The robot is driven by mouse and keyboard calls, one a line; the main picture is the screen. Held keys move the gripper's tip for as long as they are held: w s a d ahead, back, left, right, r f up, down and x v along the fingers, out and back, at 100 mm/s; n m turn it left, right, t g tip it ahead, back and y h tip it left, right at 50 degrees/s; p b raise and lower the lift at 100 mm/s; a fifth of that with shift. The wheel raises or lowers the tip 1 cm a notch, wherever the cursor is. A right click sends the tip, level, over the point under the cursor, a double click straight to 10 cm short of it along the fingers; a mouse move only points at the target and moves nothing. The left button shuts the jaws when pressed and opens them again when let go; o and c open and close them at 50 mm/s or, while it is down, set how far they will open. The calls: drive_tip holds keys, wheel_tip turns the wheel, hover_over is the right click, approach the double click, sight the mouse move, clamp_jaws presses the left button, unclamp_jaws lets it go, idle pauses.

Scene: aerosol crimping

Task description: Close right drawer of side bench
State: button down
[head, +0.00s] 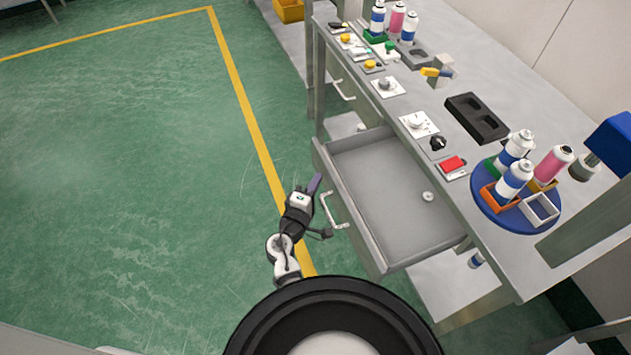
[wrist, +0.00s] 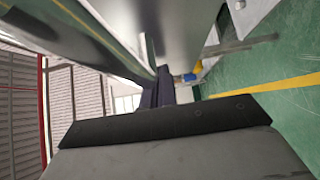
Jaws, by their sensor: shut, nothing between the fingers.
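The right drawer (head: 385,200) of the side bench (head: 440,140) is pulled well out. It is a grey metal tray with a silver bar handle (head: 331,210) on its front. A small round white part (head: 428,196) lies inside it. My gripper (head: 314,184) is at the drawer's front, beside the handle and near the far front corner; its purple fingers are shut and hold nothing. I cannot tell whether they touch the front. The shut fingers also show in the wrist view (wrist: 158,88), close to grey metal surfaces.
The other drawer, with its handle (head: 343,90), is shut. On the bench top are a blue round tray (head: 490,205) with several spray cans, a black tray (head: 477,117) and several switches. The green floor left of the bench, with a yellow line (head: 240,90), is clear.

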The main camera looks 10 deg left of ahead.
sight(388, 166)
drive_tip(key=w+d, duration=0.3)
drive_tip(key=d, duration=0.3)
drive_tip(key=w+d, duration=0.4)
drive_tip(key=d, duration=0.2)
drive_tip(key=w+d, duration=0.4)
drive_tip(key=d, duration=0.3)
drive_tip(key=shift+b, duration=0.4)
drive_tip(key=shift+w+d+r, duration=0.1)
drive_tip(key=shift+w+d, duration=0.05)
drive_tip(key=shift+d, duration=0.2)
